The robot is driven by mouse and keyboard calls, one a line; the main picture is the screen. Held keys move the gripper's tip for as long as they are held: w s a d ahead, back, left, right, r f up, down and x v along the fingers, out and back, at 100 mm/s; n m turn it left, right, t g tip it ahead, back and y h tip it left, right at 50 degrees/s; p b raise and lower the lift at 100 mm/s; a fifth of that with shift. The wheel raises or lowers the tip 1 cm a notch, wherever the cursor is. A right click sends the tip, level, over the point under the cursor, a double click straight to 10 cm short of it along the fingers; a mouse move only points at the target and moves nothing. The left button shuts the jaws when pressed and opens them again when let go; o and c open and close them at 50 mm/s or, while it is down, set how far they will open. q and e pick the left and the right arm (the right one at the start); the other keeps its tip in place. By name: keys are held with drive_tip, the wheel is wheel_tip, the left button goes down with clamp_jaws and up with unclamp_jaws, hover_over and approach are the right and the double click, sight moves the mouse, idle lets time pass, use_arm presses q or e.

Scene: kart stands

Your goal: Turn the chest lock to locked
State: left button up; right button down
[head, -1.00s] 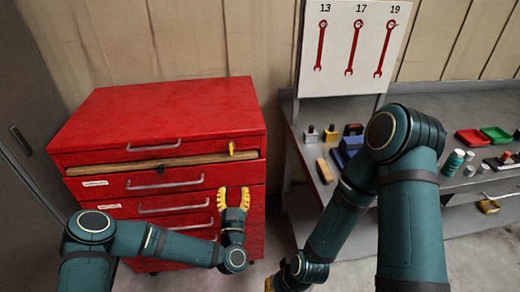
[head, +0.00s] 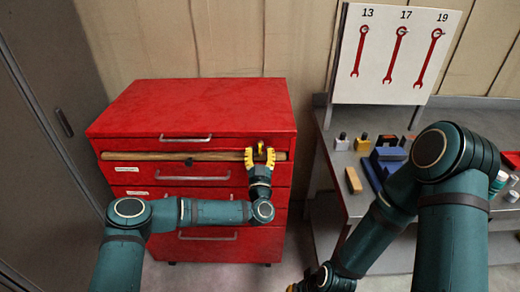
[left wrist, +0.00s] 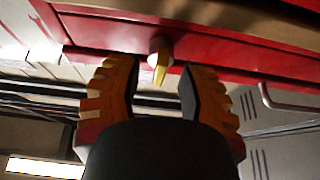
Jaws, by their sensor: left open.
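The red tool chest (head: 190,105) stands against the wall in the head view. Its yellow lock key (head: 260,149) is at the upper right of the chest front, near the top drawer. In the left wrist view the key (left wrist: 160,62) sticks out of a round lock on the red front. My left gripper (head: 260,156) is open, with its yellow fingers either side of the key and no visible grip on it. My right gripper (head: 294,287) is only partly in view at the bottom edge, and its jaws cannot be made out.
A wooden strip (head: 190,156) runs across the chest below the top drawer. Drawer handles (head: 186,138) stick out from the front. To the right, a grey workbench (head: 345,205) holds small tools under a white wrench board (head: 395,50).

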use_arm(q)
drive_tip(key=shift+x, duration=0.9)
clamp_jaws()
